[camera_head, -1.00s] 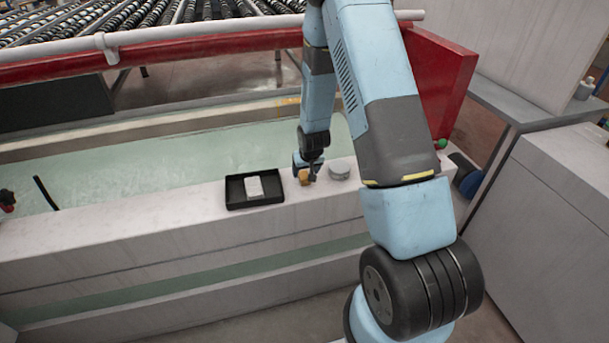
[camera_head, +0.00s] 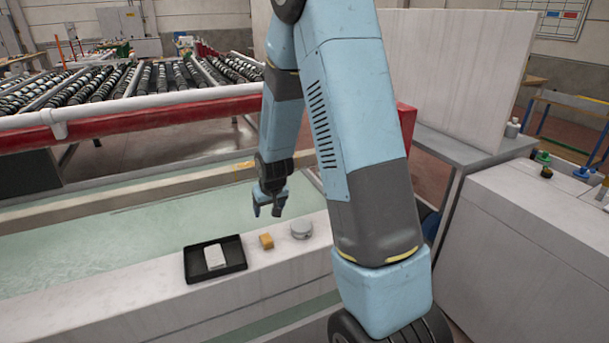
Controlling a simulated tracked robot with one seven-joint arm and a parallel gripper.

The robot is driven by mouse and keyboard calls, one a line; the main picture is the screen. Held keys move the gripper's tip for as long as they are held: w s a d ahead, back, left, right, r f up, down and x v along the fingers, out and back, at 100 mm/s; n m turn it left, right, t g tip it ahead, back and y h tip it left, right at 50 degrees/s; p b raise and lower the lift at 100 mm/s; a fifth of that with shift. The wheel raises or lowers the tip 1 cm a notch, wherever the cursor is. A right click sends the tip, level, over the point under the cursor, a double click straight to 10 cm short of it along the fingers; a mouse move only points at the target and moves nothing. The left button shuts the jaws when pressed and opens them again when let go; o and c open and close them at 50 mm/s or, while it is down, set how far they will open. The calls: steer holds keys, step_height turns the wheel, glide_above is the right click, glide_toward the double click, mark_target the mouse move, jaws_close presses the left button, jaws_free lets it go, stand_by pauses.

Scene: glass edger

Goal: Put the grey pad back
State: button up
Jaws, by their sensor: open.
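A pale grey pad (camera_head: 215,256) lies inside a shallow black tray (camera_head: 238,267) on the white ledge of the machine. My gripper (camera_head: 266,211) is open and empty. It hangs pointing down above the ledge, up and to the right of the tray in the picture, and touches nothing that I can see. A small yellow-orange block (camera_head: 266,241) stands on the ledge just right of the tray, below my gripper. A round light grey piece (camera_head: 301,230) sits right of the block.
A long pale green water trough (camera_head: 110,245) runs behind the ledge. A red beam with a white pipe (camera_head: 130,117) and a roller conveyor (camera_head: 140,78) lie behind it. A grey-white cabinet (camera_head: 500,230) stands at the right. The ledge left of the tray is clear.

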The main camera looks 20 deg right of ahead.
steer(key=s+f+v, duration=0.1)
steer(key=s+v, duration=0.1)
steer(key=v, duration=2)
steer(key=s+r, duration=0.5)
steer(key=s, duration=0.5)
steer(key=s+r+t, duration=0.1)
steer(key=s+r, duration=0.4)
steer(key=s, duration=0.4)
steer(key=shift+s+r, duration=0.3)
steer(key=shift+s, duration=0.1)
